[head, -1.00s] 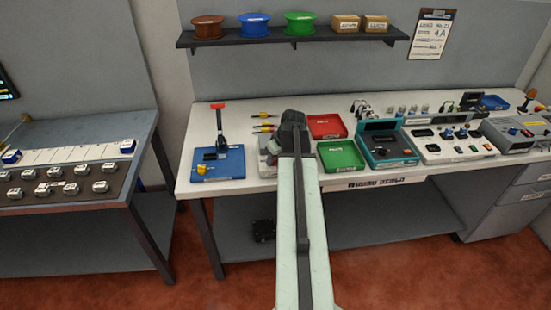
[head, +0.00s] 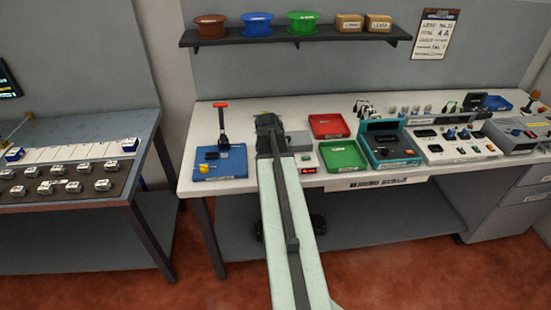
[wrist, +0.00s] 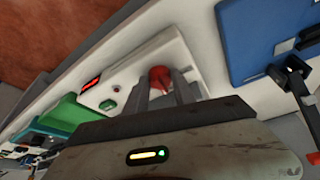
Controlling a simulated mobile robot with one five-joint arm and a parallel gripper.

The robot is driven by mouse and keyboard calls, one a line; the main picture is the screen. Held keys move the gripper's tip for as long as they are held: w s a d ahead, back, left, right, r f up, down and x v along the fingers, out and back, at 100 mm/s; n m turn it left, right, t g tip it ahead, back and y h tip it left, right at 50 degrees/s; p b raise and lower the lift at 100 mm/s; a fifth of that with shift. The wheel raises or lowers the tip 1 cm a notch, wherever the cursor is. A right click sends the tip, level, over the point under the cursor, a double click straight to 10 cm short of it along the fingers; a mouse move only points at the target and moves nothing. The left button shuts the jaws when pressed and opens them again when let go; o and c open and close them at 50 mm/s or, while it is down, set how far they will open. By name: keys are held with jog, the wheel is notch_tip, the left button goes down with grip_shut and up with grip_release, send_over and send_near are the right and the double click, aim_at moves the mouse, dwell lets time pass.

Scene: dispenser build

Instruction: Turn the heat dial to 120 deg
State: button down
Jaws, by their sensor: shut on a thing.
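The heat dial (wrist: 160,74) is a red knob on a white unit (wrist: 140,73) in the wrist view. My gripper (wrist: 162,90) is shut on the dial, with one grey finger on each side of it. The unit has a lit red display (wrist: 90,84) and a small green button (wrist: 108,104); the digits are too small to read. In the head view my arm covers the dial and most of the unit, and the display (head: 308,170) shows just right of the arm. I cannot read the dial's angle.
A blue tray (head: 232,168) with a red-handled press lies left of the unit. Red (head: 328,118) and green (head: 330,148) trays lie to the right, then a teal device (head: 388,162) and a white panel (head: 453,158). A shelf (head: 300,40) holds spools above.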

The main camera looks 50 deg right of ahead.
jog(key=m+g, duration=0.1)
jog(key=m, duration=0.3)
jog(key=m+g, duration=0.1)
jog(key=m, duration=0.1)
jog(key=shift+w+g+h, duration=0.3)
jog(key=shift+m+g, duration=0.9)
jog(key=shift+m, duration=1.6)
jog(key=c, duration=1)
grip_release()
jog(key=shift+c, duration=0.2)
jog(key=shift+w+r, duration=0.1)
jog(key=p+v, duration=0.7)
jog(key=shift+r, duration=0.35)
